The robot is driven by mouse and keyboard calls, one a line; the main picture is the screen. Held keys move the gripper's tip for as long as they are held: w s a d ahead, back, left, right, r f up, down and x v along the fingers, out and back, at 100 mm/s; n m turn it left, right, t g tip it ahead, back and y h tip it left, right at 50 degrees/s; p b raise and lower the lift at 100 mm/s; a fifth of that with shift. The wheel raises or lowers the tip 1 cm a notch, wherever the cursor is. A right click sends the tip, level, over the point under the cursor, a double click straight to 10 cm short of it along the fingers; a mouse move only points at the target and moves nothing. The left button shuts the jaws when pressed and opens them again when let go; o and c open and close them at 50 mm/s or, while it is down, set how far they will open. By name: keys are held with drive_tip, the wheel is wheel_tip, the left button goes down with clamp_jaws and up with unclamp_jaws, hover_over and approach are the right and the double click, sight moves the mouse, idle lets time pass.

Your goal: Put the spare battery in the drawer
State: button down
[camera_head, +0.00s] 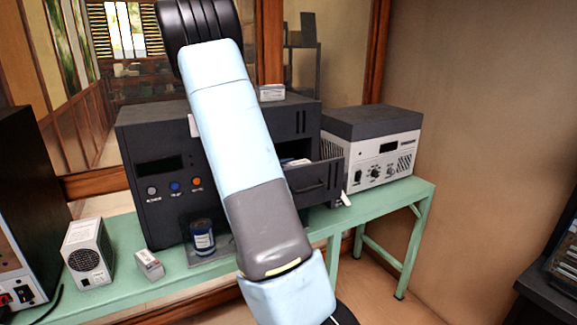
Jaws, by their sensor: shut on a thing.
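An open drawer (318,186) with a handle juts from the right part of a dark grey cabinet (158,215). A small white and bluish item (294,162) shows at the drawer's inner left; the rest of the inside is hidden by the drawer front and my arm. A blue and white cylinder (203,240) stands in front of the cabinet in a dark, see-through holder. I cannot tell whether either is the spare battery. My arm crosses the middle of the view and covers part of the cabinet. My gripper does not show, nor does anything in it.
A white and grey power unit (385,160) stands right of the drawer on the green bench (120,289). A white vented box (88,252) and a small carton (149,264) stand at left. A black unit (25,220) borders the left edge.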

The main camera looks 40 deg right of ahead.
drive_tip(key=shift+f, duration=0.4)
idle(0.8)
drive_tip(key=shift+c, duration=1.9)
unclamp_jaws()
drive_tip(key=v, duration=1.4)
